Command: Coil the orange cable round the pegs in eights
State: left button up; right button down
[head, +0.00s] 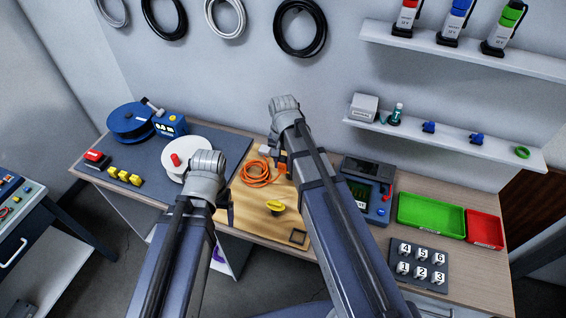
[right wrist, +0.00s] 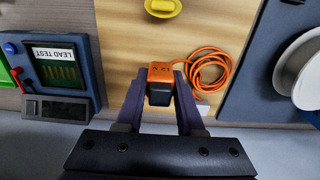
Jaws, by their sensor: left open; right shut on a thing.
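The orange cable (head: 258,174) lies in loose loops on the wooden board (head: 240,212); the loops also show in the right wrist view (right wrist: 209,70). A yellow peg-like piece (head: 275,206) stands on the board nearer me, apart from the loops, and shows at the top of the right wrist view (right wrist: 163,7). I cannot make out a second peg.
The lead tester (head: 366,190), green tray (head: 430,213) and red tray (head: 484,228) are at right. A small pale block (head: 264,150) sits behind the loops.

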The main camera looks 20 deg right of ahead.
jog(key=shift+d, duration=0.15)
notch_tip(320, 180, down, 6)
jog(key=b, duration=0.6)
jog(key=shift+s, duration=0.1)
